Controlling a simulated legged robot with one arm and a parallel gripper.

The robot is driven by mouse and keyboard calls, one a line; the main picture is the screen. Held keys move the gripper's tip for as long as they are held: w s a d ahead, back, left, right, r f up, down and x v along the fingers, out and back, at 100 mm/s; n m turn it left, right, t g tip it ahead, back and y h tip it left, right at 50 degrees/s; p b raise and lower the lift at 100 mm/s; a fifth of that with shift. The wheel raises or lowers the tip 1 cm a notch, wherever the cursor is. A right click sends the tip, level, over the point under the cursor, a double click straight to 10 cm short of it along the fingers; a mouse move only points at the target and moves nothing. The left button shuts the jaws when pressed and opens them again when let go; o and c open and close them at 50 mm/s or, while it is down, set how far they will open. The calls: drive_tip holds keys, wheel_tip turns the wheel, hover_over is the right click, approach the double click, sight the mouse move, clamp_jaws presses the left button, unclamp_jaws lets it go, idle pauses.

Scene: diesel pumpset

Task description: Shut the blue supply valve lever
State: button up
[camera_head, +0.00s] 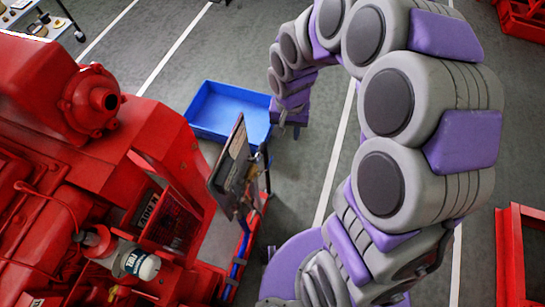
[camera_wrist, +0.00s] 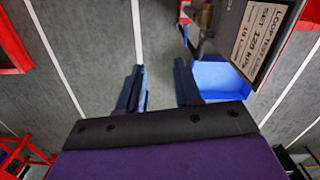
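My gripper (camera_head: 290,130) hangs at the end of my curled arm, to the right of the grey panel (camera_head: 234,170). In the wrist view my gripper (camera_wrist: 158,82) shows two dark fingers apart, with only grey floor between them. The panel also shows at the upper right of the wrist view (camera_wrist: 238,30), with a label reading about a loop test set at 120 kPa. A brass-coloured fitting (camera_wrist: 204,14) shows beside the panel. Blue pipe-like parts (camera_head: 239,258) stand below the panel; I cannot make out the blue supply valve lever for certain.
The red pumpset (camera_head: 120,150) fills the left. A blue tray (camera_head: 205,128) lies on the floor behind the panel. Red frames stand at the right (camera_head: 508,255) and upper right (camera_head: 525,28). Grey floor with white lines is open beyond the arm.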

drive_tip(key=w+a+f+m, duration=0.1)
drive_tip(key=w+a+f, duration=0.4)
drive_tip(key=f, duration=0.4)
drive_tip(key=m, duration=0.1)
hover_over(271, 160)
wheel_tip(271, 160, down, 6)
drive_tip(key=r, duration=0.1)
drive_tip(key=shift+t, duration=0.3)
wheel_tip(271, 160, down, 17)
drive_tip(key=shift+a+r+b, duration=0.1)
drive_tip(key=shift+r+b, duration=0.1)
drive_tip(key=shift+b, duration=0.95)
drive_tip(key=shift+a+f, duration=0.35)
drive_tip(key=shift+f, duration=0.2)
drive_tip(key=shift+d+r, duration=0.1)
drive_tip(key=shift+d, duration=0.25)
drive_tip(key=shift+c, duration=0.4)
drive_tip(key=c, duration=0.3)
drive_tip(key=shift+a, duration=0.1)
clamp_jaws()
drive_tip(key=shift+s, duration=0.1)
